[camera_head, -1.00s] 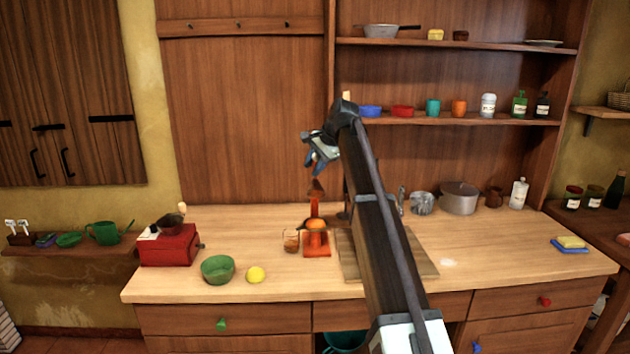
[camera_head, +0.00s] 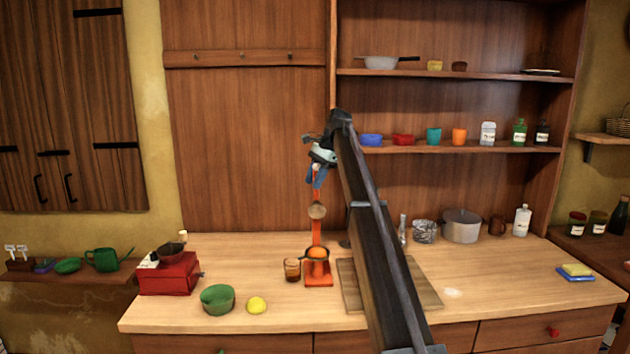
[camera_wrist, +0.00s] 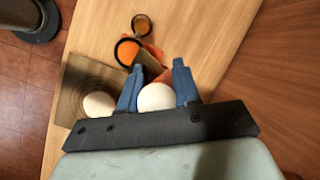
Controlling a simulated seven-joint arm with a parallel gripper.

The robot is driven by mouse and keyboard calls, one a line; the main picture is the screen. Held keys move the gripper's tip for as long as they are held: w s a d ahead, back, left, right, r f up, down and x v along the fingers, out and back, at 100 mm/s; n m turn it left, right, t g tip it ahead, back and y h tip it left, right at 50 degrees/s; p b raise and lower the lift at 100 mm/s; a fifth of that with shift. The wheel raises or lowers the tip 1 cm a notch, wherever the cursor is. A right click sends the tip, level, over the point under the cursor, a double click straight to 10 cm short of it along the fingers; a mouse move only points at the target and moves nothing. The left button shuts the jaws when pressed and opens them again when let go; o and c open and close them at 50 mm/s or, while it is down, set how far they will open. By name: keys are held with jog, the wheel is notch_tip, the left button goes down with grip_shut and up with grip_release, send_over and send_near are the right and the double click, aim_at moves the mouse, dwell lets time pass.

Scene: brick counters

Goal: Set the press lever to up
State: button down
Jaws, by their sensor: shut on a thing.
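The orange press (camera_head: 318,270) stands on the counter, with an orange base, an upright column and a dark-rimmed bowl. A tan round part (camera_head: 317,211) sits above the bowl. My gripper (camera_head: 317,179) is at the top of the press, over the column. In the wrist view, my blue fingers (camera_wrist: 157,92) are shut on a pale round knob (camera_wrist: 156,97), which looks like the lever's end. The lever appears raised, though my gripper hides much of it. The press bowl (camera_wrist: 127,51) also shows beyond the fingers.
A glass of brown liquid (camera_head: 292,270) stands just left of the press, and a board (camera_head: 424,288) lies to the right. A green bowl (camera_head: 217,298), a lemon (camera_head: 256,305) and a red box (camera_head: 168,275) are farther left. A shelf (camera_head: 460,148) is right of my gripper.

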jog(key=shift+f, duration=0.1)
jog(key=c, duration=0.9)
grip_release()
jog(key=shift+d+r, duration=0.15)
jog(key=shift+r, duration=0.25)
jog(key=d, duration=0.8)
jog(key=w+d, duration=0.1)
jog(key=d, duration=0.3)
jog(key=shift+r, duration=0.15)
